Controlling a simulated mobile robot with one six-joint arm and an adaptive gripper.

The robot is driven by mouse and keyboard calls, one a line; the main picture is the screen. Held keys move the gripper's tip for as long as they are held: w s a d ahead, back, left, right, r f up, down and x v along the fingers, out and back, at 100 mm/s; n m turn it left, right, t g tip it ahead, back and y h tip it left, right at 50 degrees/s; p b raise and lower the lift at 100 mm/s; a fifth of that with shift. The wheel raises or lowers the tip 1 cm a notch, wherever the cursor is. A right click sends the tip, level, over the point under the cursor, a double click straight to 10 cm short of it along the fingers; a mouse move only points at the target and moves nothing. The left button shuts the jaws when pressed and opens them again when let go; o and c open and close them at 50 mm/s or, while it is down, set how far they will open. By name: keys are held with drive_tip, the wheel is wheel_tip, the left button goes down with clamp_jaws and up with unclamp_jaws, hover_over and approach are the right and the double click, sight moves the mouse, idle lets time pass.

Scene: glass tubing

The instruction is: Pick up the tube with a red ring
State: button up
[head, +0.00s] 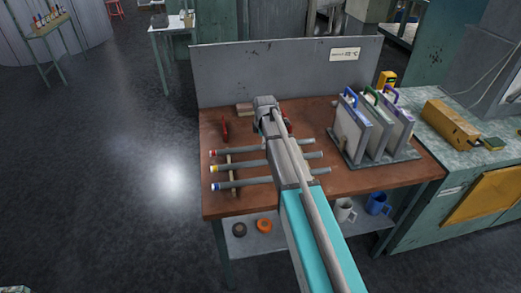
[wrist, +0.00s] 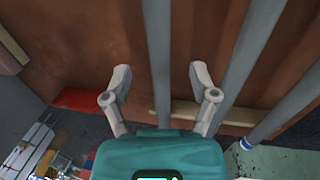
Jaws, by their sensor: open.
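Three grey tubes lie side by side across two wooden strips on the brown bench in the head view. The far one has a red ring (head: 212,153) at its left end, the middle a yellow ring (head: 213,169), the near a blue ring (head: 214,186). In the wrist view my gripper (wrist: 161,76) is open, with one tube (wrist: 157,50) running between its fingers. By order this is the red-ring tube; its ringed end is hidden behind the gripper body. The yellow-ring tube (wrist: 246,55) passes just right of the right finger. My arm hides the fingers in the head view.
A rack of framed panels (head: 372,135) with coloured handles stands right of the tubes. A red-handled tool (head: 225,128) lies behind them at left. An upright grey panel (head: 285,70) closes the bench's back. The front right of the bench is clear.

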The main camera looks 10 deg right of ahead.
drive_tip(key=shift+w+f+b, duration=0.25)
drive_tip(key=shift+f+b, duration=0.65)
drive_tip(key=shift+f, duration=0.15)
drive_tip(key=shift+w+f+b, duration=0.2)
drive_tip(key=shift+f+b, duration=0.65)
drive_tip(key=shift+f, duration=0.15)
clamp_jaws()
